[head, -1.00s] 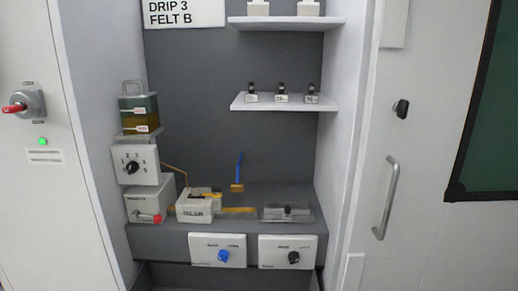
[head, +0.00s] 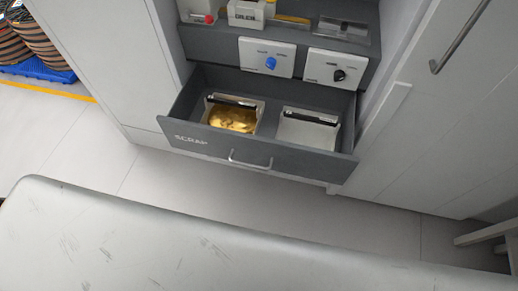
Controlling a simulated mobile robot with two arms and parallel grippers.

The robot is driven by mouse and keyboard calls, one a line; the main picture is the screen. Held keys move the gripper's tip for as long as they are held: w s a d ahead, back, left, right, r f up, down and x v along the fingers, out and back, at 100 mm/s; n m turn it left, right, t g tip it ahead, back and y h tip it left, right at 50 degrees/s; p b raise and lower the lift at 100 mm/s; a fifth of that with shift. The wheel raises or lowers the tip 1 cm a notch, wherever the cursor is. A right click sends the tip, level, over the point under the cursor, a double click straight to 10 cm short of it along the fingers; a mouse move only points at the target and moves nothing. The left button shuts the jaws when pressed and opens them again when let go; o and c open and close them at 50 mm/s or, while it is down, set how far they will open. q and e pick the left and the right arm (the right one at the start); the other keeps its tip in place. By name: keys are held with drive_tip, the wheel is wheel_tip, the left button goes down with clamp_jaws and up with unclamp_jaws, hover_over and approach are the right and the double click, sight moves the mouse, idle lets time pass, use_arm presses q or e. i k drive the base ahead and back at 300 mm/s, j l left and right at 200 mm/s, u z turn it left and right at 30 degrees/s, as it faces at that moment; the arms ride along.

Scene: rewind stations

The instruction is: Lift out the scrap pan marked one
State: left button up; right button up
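The grey scrap drawer (head: 190,143), lettered SCRAP on its front, stands open below the cabinet shelf. Two pale pans sit in it side by side. The left scrap pan (head: 209,106) holds gold-coloured scrap (head: 232,119) and has a dark bar across its back. The right scrap pan (head: 306,134) looks empty and also has a dark bar. I cannot read any number on either pan. Neither of my grippers shows in the head view.
A metal handle (head: 250,163) is on the drawer front. Two knob panels, one with a blue knob (head: 271,62) and one with a black knob (head: 339,75), sit above. A white oiler box (head: 245,14) stands on the shelf. A smooth grey surface (head: 180,245) fills the foreground.

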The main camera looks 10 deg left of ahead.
sight(235, 113)
drive_tip(key=i+j+z, duration=0.15)
drive_tip(key=j, duration=0.25)
drive_tip(key=i+j+z, duration=0.2)
drive_tip(key=j, duration=0.2)
drive_tip(key=j+z, duration=0.15)
drive_tip(key=j, duration=0.25)
